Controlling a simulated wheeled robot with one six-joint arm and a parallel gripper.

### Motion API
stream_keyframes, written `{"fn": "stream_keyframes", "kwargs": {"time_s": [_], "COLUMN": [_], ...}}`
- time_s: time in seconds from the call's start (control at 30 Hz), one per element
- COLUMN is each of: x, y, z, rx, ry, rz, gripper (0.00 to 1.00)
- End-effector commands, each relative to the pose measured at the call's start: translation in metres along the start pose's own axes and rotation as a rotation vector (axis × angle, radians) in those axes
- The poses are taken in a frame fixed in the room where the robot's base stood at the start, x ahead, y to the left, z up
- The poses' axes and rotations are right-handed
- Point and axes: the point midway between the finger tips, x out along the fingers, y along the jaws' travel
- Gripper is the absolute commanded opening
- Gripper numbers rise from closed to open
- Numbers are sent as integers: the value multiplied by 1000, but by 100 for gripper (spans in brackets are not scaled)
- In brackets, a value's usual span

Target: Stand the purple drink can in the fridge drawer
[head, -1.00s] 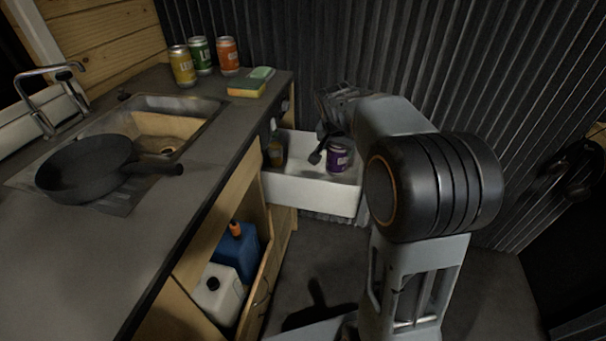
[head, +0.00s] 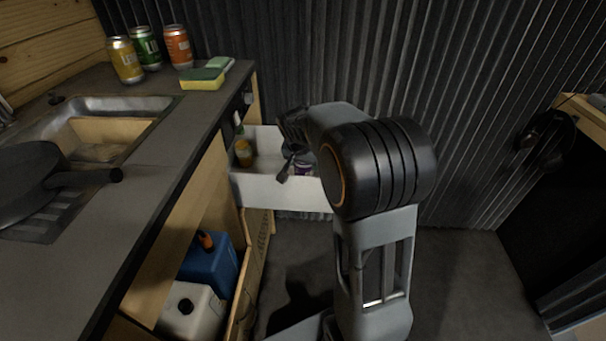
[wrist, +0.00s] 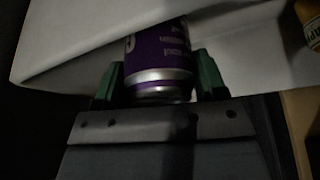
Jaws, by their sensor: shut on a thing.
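The purple drink can (wrist: 160,55) is between the green fingers of my gripper (wrist: 158,80) in the wrist view, and the gripper is shut on it. In the head view the can (head: 303,168) shows only partly, behind my arm and within the outline of the open white fridge drawer (head: 275,193). The can looks about upright. I cannot tell whether its base touches the drawer floor.
An orange-yellow bottle (head: 244,152) stands at the drawer's left. Yellow (head: 125,60), green (head: 146,47) and orange (head: 178,46) cans and a sponge (head: 202,79) are on the counter. A pan (head: 40,180) sits at the left. Below are blue (head: 210,266) and white (head: 192,308) containers.

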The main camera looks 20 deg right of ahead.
Motion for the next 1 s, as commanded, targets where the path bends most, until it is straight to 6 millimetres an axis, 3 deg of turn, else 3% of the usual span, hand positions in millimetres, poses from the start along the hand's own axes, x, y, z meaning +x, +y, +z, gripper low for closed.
{"fn": "stream_keyframes", "kwargs": {"time_s": [0.27, 0.7, 0.73, 1.0], "x": [37, 42, 42, 41], "y": [-1, -1, -1, -1], "z": [16, 18, 18, 18], "rx": [-4, -3, -3, -3], "ry": [-1, 1, -1, -1], "rz": [0, -2, -1, -1], "gripper": [25, 25, 67, 90]}}
